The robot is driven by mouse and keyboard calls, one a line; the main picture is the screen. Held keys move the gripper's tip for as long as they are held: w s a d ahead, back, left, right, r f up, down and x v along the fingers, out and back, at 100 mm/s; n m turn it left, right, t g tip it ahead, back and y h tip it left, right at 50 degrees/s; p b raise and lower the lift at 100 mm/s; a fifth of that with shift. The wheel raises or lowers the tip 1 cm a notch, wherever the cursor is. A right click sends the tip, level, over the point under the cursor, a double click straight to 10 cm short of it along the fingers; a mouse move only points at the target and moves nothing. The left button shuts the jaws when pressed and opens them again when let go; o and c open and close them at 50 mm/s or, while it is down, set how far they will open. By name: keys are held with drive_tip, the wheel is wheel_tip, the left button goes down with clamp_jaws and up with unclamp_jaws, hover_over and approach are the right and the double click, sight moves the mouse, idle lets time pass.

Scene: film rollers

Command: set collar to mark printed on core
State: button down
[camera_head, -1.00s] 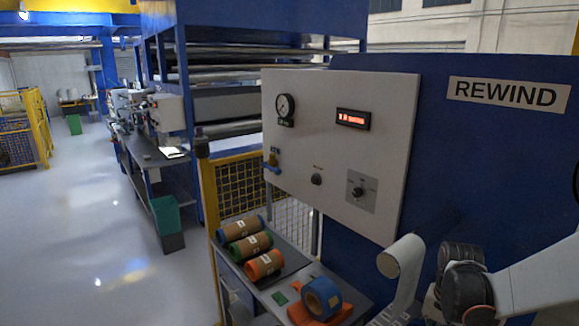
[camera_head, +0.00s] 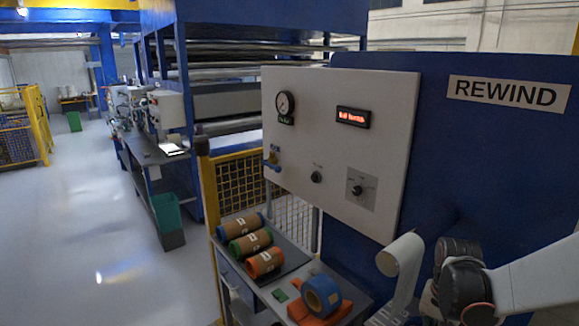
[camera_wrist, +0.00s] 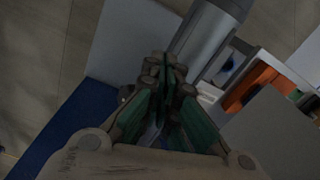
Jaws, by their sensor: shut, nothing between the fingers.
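My gripper (camera_wrist: 166,78) shows in the wrist view with its green-padded fingers shut and empty. A silver cylinder (camera_wrist: 205,42) with a dark end lies just beyond the fingertips; I cannot tell whether they touch it. In the head view, three brown cores with blue (camera_head: 240,226), green (camera_head: 250,243) and orange (camera_head: 265,263) ends lie side by side on the bench, with white labels. A blue ring-shaped roll (camera_head: 321,296) sits on an orange stand (camera_head: 300,313) to their right. I cannot make out a collar or a printed mark. My gripper is hidden in the head view.
A grey panel (camera_head: 330,160) with a gauge, a red display (camera_head: 353,117) and knobs stands above the bench (camera_head: 283,266). A blue machine body marked REWIND (camera_head: 506,92) is at right. A yellow mesh guard (camera_head: 240,185) stands behind the cores.

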wheel_tip(320, 180, up, 7)
drive_tip(key=p, duration=0.4)
drive_tip(key=shift+r, duration=0.2)
drive_tip(key=shift+a+f, duration=0.1)
